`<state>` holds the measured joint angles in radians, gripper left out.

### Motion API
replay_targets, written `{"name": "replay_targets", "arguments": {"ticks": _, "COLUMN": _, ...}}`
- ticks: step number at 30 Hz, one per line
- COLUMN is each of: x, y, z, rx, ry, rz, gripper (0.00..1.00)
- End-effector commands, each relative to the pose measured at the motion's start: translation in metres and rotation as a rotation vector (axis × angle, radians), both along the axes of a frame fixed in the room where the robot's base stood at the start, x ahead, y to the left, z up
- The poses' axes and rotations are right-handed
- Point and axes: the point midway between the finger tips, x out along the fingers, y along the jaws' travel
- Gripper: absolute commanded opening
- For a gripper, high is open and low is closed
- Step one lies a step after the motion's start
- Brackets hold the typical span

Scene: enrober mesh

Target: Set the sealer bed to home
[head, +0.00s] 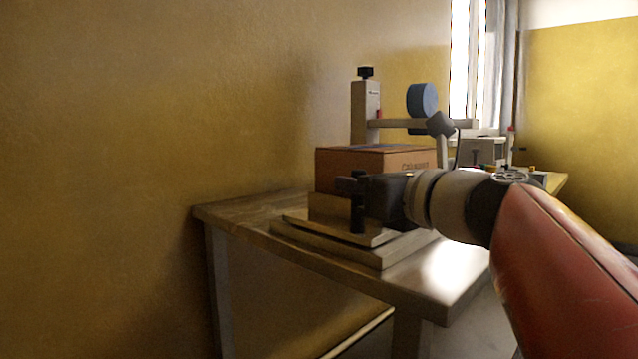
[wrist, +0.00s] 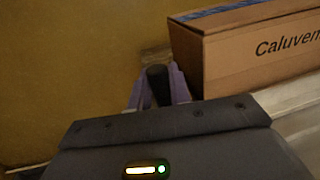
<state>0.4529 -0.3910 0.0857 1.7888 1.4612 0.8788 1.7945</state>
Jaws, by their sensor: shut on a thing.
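The sealer bed (head: 375,257) is a low stack of flat plates on the wooden table. A brown carton (head: 340,172) sits on it; the carton also shows at the upper right of the wrist view (wrist: 235,62), with "Caluvem" lettering partly cut off. A dark upright handle (head: 357,222) stands at the bed's near side. In the wrist view, the black handle top (wrist: 158,84) lies between the two purplish fingers. My gripper (head: 352,188) is shut on this handle, and its fingers appear apart from the carton. The handle's lower join is unclear.
The sealer's column (head: 364,112) rises behind the carton, with a side arm and a blue roll (head: 422,98). Other equipment (head: 482,152) stands at the table's far right. The table's left corner (head: 215,210) is bare, close to the yellow wall.

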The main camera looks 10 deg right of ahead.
Motion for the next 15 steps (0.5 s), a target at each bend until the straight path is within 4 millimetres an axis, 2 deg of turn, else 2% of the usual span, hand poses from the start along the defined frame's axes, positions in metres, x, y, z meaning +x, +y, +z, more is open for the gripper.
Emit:
{"name": "replay_targets", "arguments": {"ticks": 4, "x": -0.0018, "y": 0.0048, "z": -0.0011, "rx": -0.003, "ry": 0.002, "rz": 0.014, "gripper": 0.00}}
{"name": "replay_targets", "arguments": {"ticks": 5, "x": -0.0018, "y": 0.0050, "z": -0.0011, "rx": -0.003, "ry": 0.002, "rz": 0.014, "gripper": 0.21}}
{"name": "replay_targets", "arguments": {"ticks": 9, "x": -0.0016, "y": 0.0047, "z": -0.0010, "rx": -0.003, "ry": 0.002, "rz": 0.013, "gripper": 0.39}}
{"name": "replay_targets", "arguments": {"ticks": 15, "x": -0.0011, "y": 0.0032, "z": -0.0006, "rx": -0.002, "ry": 0.001, "rz": 0.010, "gripper": 0.40}}
